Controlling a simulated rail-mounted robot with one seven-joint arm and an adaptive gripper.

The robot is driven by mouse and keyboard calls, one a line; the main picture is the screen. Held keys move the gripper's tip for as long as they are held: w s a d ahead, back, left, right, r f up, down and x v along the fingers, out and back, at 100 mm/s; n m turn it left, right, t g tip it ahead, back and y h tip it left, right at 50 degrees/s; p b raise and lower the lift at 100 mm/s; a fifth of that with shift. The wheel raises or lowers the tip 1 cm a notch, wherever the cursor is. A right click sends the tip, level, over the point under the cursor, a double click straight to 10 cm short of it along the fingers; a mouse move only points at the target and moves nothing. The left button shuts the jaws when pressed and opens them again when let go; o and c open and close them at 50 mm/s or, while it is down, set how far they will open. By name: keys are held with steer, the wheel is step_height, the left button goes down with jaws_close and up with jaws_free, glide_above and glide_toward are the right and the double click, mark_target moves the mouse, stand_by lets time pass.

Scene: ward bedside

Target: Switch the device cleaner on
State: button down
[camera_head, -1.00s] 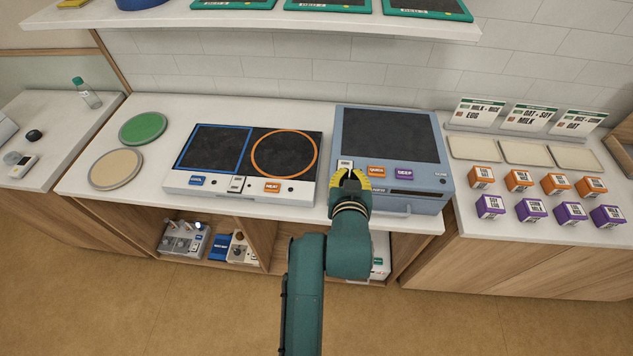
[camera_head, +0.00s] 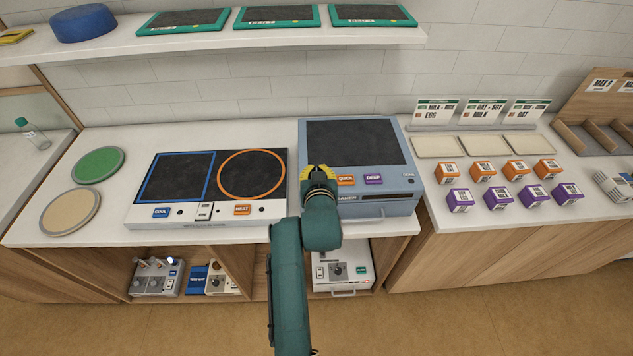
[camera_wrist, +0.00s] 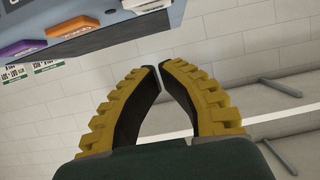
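The device cleaner (camera_head: 402,208) is a blue-grey box with a dark top panel, on the counter in the head view. Its front strip carries an orange QUICK button (camera_head: 346,180) and a purple DEEP button (camera_head: 374,179). My gripper (camera_head: 318,170) is at the strip's left end, left of the orange button, and covers that spot. In the wrist view a white switch (camera_wrist: 146,4) shows at the top edge, beside the orange button, beyond my fingertips (camera_wrist: 160,66). The fingers are shut with only a sliver between the tips, holding nothing. Contact with the switch cannot be told.
A white cool/heat plate unit (camera_head: 215,212) stands close on the left. Coloured cubes (camera_head: 500,180) and cream trays (camera_head: 435,147) lie to the right. A shelf (camera_head: 270,38) with dark tablets hangs above. Devices (camera_head: 340,275) sit in the open compartments below.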

steer(key=shift+w+f, duration=0.2)
steer(key=shift+f, duration=1.95)
step_height(320, 180, down, 2)
steer(key=b, duration=0.3)
steer(key=shift+s+t+b, duration=0.15)
steer(key=shift+t+b, duration=0.15)
steer(key=shift+t, duration=0.1)
steer(key=shift+s+f+t+b, duration=0.1)
steer(key=shift+f+t+b, duration=0.25)
steer(key=shift+b, duration=0.7)
steer(key=shift+r+p, duration=0.7)
steer(key=shift+r, duration=0.35)
step_height(320, 180, up, 4)
steer(key=p, duration=0.3)
steer(key=shift+s+f, duration=0.15)
steer(key=shift+f, duration=0.1)
steer(key=f+v, duration=0.2)
steer(key=v, duration=0.7)
steer(key=shift+s+r+p, duration=0.35)
steer(key=shift+s+r, duration=0.05)
steer(key=shift+s, duration=0.3)
